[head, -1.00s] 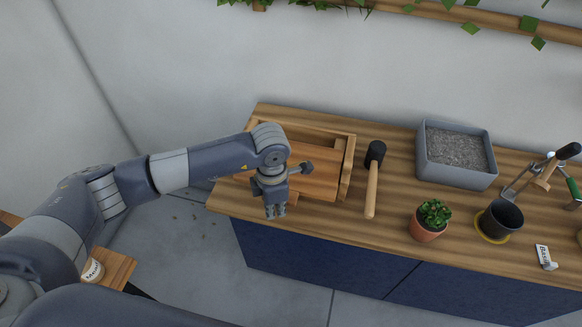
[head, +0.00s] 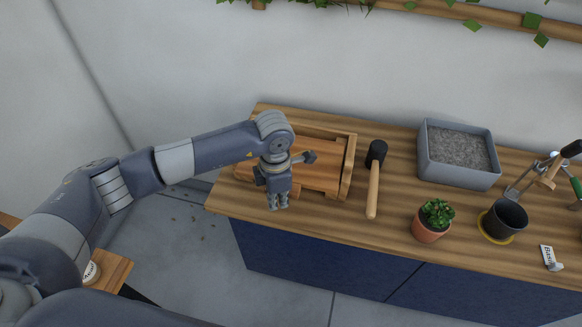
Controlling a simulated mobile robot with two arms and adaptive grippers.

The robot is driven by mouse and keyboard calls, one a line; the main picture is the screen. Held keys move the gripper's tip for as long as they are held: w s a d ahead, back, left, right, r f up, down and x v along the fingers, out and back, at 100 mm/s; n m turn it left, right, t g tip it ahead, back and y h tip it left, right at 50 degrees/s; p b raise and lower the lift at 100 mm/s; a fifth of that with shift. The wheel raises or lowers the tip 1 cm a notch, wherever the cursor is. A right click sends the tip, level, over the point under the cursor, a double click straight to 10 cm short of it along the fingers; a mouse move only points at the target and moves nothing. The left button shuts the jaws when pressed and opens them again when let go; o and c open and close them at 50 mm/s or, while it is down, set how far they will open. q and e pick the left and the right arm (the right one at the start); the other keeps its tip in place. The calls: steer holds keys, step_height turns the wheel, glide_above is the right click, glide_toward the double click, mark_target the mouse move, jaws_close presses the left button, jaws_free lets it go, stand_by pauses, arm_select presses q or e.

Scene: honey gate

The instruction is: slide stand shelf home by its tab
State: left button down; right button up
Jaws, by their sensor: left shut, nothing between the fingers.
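The wooden stand (head: 348,168) is at the left end of the counter, a low frame with side and back rails. Its flat wooden shelf (head: 322,178) lies between the rails, with the front edge facing the counter's front. My left gripper (head: 278,206) is shut and empty, pointing down at the front of the shelf. The gripper and wrist cover the middle of the shelf's front edge. The tab is hidden behind them, and I cannot tell whether the fingers touch it. My right gripper is not in view.
A mallet (head: 373,185) lies just right of the stand. Further right are a grey tray of gravel (head: 457,155), a potted plant (head: 433,222), a black pot (head: 504,218) and a small label (head: 548,257). The counter's front edge is close below my gripper.

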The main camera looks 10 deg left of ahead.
arm_select(q)
steer(key=shift+w+b, duration=1.3)
steer(key=shift+w, duration=0.55)
steer(key=shift+s+p, duration=0.5)
steer(key=shift+s, duration=1.55)
steer(key=shift+r, duration=0.1)
step_height(320, 180, up, 10)
steer(key=p, duration=0.4)
steer(key=shift+p, duration=0.4)
